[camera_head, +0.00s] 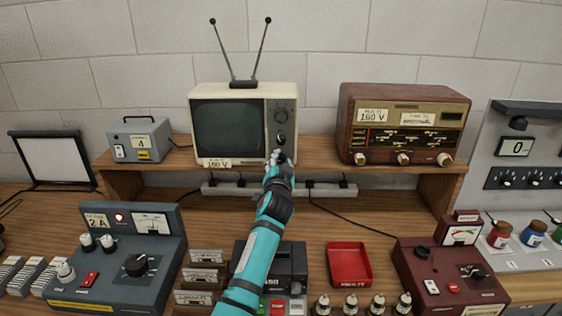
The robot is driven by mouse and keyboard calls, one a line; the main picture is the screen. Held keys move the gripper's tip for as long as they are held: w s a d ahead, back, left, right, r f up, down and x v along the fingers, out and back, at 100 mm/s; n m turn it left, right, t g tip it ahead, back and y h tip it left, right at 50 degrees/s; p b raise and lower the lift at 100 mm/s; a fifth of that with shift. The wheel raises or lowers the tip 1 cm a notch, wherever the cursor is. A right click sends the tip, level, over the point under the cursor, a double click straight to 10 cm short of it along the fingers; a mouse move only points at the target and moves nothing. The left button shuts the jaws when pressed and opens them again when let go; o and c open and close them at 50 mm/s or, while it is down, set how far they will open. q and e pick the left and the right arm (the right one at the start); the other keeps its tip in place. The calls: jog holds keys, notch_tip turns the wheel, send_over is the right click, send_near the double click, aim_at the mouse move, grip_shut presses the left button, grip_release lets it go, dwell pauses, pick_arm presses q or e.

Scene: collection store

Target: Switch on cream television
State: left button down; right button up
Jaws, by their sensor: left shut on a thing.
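The cream television (245,91) stands on the wooden shelf, with two antennas on top. Its screen (226,126) is dark. A label reading 160 V is at its lower left. Its right-hand panel has a large dial (281,115) and a dark knob below it. My left gripper (280,156), on a teal arm from the bottom, is at the lower part of this panel. It is shut on a small control there, which its fingers mostly hide. My right gripper is not in view.
A brown radio (403,124) stands right of the television, and a grey unit (139,140) stands left. Below are a power strip (226,189), a red tray (349,264), a blue-grey console (121,262) and a dark red console (449,274).

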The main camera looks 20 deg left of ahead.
pick_arm(q)
jog(key=m, duration=0.2)
jog(key=shift+m+p, duration=0.35)
jog(key=shift+m, duration=0.05)
jog(key=m+p, duration=0.1)
jog(key=m, duration=0.2)
jog(key=shift+m, duration=0.3)
jog(key=m+p, duration=0.1)
jog(key=m, duration=0.3)
jog(key=shift+p, duration=0.3)
jog(key=shift+f, duration=0.1)
jog(key=c, duration=1.1)
grip_release()
jog(key=shift+o, duration=0.2)
jog(key=v, duration=1.2)
jog(key=shift+d, duration=0.15)
